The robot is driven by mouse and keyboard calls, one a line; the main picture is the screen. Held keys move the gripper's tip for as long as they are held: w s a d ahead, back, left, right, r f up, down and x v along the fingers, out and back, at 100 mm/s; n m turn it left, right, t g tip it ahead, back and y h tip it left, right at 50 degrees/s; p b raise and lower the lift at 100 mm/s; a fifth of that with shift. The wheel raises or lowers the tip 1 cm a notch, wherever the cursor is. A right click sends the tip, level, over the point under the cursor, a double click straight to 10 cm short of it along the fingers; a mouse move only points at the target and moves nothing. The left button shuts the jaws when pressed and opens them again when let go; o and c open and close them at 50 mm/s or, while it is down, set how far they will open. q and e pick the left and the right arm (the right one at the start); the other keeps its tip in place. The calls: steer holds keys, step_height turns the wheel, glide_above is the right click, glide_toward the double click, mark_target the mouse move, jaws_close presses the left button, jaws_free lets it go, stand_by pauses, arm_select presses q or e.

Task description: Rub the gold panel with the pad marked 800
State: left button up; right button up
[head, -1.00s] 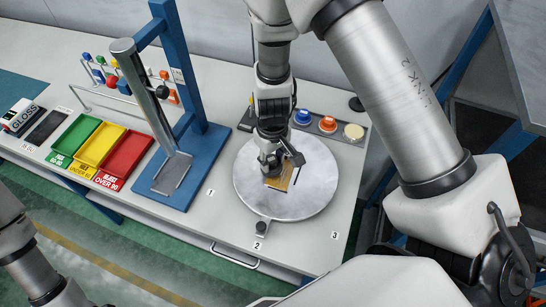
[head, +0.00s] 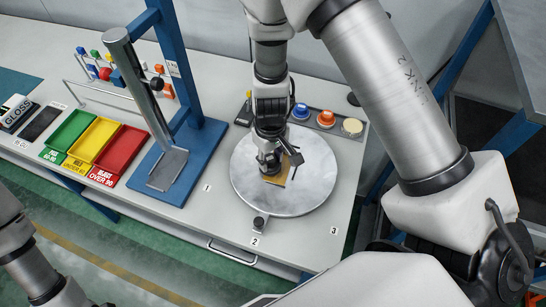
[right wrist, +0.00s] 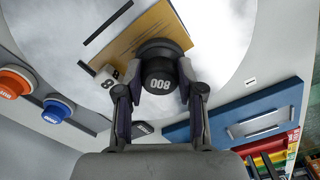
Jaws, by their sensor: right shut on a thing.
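The gold panel (head: 278,175) lies on the round grey turntable (head: 315,195), largely covered by my right gripper (head: 279,159) in the head view. In the right wrist view the panel (right wrist: 138,32) shows as a flat gold strip. My left gripper is out of view; only part of my left arm shows at lower left.
Blue (head: 302,113), orange (head: 326,119) and cream (head: 352,128) knobs stand behind the turntable. A blue stand (head: 190,165) is to its left, then red (head: 122,157), yellow (head: 93,143) and green (head: 73,134) trays.

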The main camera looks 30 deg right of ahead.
mark_target(272, 160)
steer(key=shift+w+a, duration=0.2)
steer(key=shift+a, duration=0.05)
steer(key=r+p, duration=0.2)
steer(key=r, duration=0.1)
steer(key=r+p, duration=0.2)
steer(key=shift+s+d+r, duration=0.1)
steer(key=shift+s+d, duration=0.2)
steer(key=shift+w+a+r+p, duration=0.15)
steer(key=shift+w+r+p, duration=0.05)
steer(key=shift+r+p, duration=0.75)
steer(key=shift+s+r, duration=0.15)
steer(key=shift+r, duration=0.4)
